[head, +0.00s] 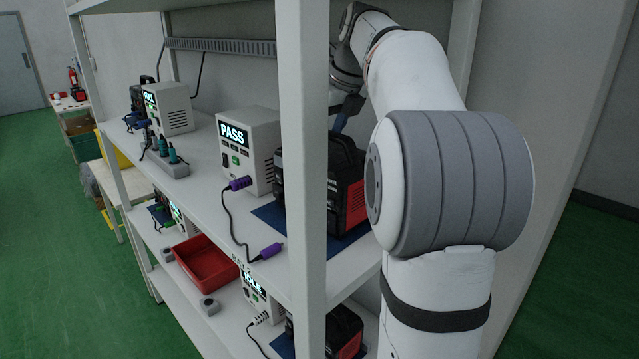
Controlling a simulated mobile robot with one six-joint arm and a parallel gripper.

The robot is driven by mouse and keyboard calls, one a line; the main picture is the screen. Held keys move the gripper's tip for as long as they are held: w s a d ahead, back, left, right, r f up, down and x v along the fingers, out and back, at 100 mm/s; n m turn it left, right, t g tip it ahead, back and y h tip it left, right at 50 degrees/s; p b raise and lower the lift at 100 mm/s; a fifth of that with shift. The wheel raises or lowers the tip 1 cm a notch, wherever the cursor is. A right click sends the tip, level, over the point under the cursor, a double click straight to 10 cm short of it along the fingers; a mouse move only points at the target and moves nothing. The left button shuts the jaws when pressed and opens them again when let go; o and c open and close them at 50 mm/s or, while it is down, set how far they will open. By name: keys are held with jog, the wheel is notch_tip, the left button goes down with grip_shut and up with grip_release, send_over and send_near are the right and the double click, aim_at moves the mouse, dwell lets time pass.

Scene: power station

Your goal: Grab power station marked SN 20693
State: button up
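A black power station with a red-orange end panel (352,187) stands on a blue mat (270,214) on the upper shelf, partly hidden by the white rack post. My arm reaches in from the right, and my gripper (343,115) is just above this power station, partly hidden by the post and arm. I cannot tell whether its fingers are open or touch the handle. A similar power station (347,333) is on the lower shelf, and a dark one (137,96) is at the far left of the upper shelf. No SN marking is readable.
A tester reading PASS (249,150) stands left of the near power station, with a purple-plug cable (240,184) before it. A red bin (205,262) is below. The rack post (303,180) stands close to my arm.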

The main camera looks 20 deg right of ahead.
jog(key=shift+f, duration=0.15)
grip_shut()
dwell(0.6)
dwell(0.9)
jog(key=shift+r, duration=0.2)
